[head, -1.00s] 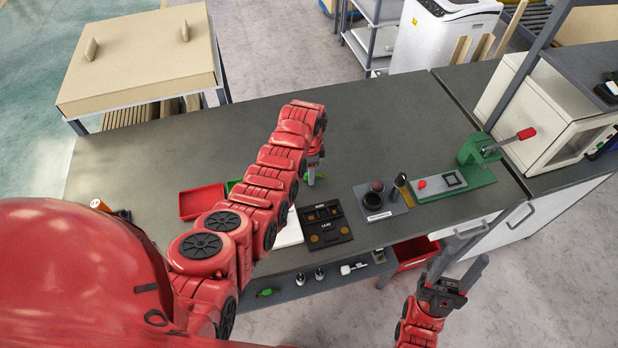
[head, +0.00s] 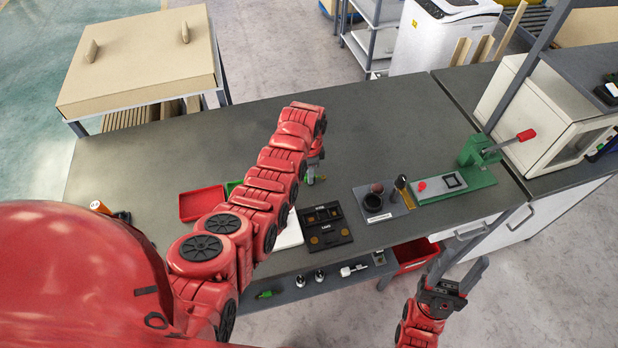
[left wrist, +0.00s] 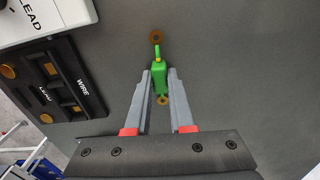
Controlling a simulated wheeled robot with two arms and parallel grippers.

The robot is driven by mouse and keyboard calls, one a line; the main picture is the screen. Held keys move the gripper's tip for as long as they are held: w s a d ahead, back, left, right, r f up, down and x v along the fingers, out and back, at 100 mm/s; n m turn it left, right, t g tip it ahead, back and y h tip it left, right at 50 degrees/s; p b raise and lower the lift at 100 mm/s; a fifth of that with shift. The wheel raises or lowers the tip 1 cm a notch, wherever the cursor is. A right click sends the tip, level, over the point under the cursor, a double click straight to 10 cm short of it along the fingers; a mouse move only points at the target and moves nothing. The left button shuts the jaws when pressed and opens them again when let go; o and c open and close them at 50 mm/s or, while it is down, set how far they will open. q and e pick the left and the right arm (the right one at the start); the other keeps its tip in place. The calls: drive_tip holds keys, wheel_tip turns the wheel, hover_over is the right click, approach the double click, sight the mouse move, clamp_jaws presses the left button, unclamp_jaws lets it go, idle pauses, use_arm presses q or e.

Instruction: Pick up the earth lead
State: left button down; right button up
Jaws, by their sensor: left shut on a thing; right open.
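The earth lead (left wrist: 158,78) is a small green piece with yellow on it and a copper-coloured ring at each end. In the left wrist view it sits between the grey fingertips of my left gripper (left wrist: 162,76), which is shut on it. In the head view my left gripper (head: 314,173) is low over the bench behind the black tray, and a bit of green (head: 310,180) shows by its tips. Whether the lead touches the bench is unclear. My right gripper (head: 459,276) is open and empty, off the bench's front edge.
The black tray (head: 325,240), with printed labels, lies nearer me on the bench (head: 370,120). A red tray (head: 202,204) and a partly hidden green tray (head: 232,186) are left of my arm. A grey fixture board (head: 399,208) and a green press (head: 482,153) stand to the right.

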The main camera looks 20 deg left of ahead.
use_arm(q)
drive_tip(key=shift+r, duration=0.1)
drive_tip(key=shift+r+p, duration=0.7)
drive_tip(key=shift+r, duration=0.25)
drive_tip(key=shift+r+p, duration=0.9)
drive_tip(key=shift+r, duration=1.3)
